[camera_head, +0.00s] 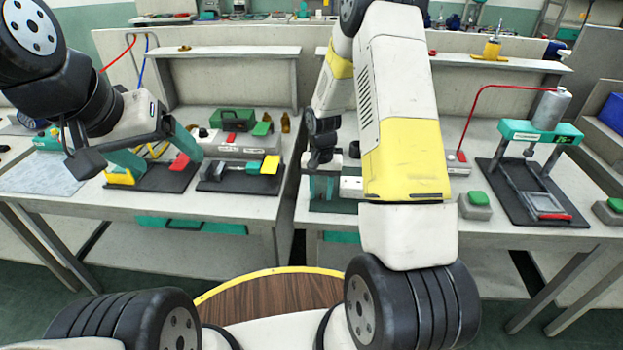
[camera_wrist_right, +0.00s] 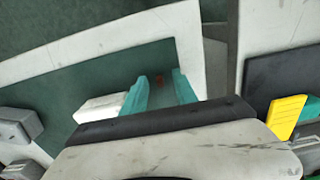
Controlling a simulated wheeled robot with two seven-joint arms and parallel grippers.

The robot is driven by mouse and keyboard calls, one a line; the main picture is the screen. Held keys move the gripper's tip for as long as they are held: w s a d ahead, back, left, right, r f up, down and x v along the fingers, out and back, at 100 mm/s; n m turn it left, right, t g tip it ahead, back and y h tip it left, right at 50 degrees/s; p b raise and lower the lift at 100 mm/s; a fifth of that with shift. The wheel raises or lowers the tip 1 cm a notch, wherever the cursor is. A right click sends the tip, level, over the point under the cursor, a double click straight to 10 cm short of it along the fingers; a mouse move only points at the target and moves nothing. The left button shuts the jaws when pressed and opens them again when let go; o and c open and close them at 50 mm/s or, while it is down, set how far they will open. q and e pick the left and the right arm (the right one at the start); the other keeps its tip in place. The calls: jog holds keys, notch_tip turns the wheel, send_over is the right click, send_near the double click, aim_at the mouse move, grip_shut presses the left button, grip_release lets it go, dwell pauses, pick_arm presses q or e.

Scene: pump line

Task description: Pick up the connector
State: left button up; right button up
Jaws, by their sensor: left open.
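I cannot clearly pick out the connector. A small reddish-brown piece (camera_wrist_right: 156,80) shows between my right fingers in the right wrist view, too small to identify. My right gripper (camera_wrist_right: 160,80) has its teal fingers apart, over a dark green mat (camera_wrist_right: 60,85). In the head view the right gripper (camera_head: 322,186) is low over the middle bench, partly hidden by my arm. A white block (camera_wrist_right: 100,107) lies on the mat left of the fingers; in the head view it is right of them (camera_head: 352,186). My left gripper (camera_head: 156,153) is open over the left bench.
A black fixture plate with a yellow block (camera_head: 271,164) lies on the left bench, near a green toolbox (camera_head: 232,119). A teal press (camera_head: 541,132) and a grey box with a green button (camera_head: 476,201) stand to the right. A gap separates the benches.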

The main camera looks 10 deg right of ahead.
jog(key=shift+c, duration=0.4)
grip_shut()
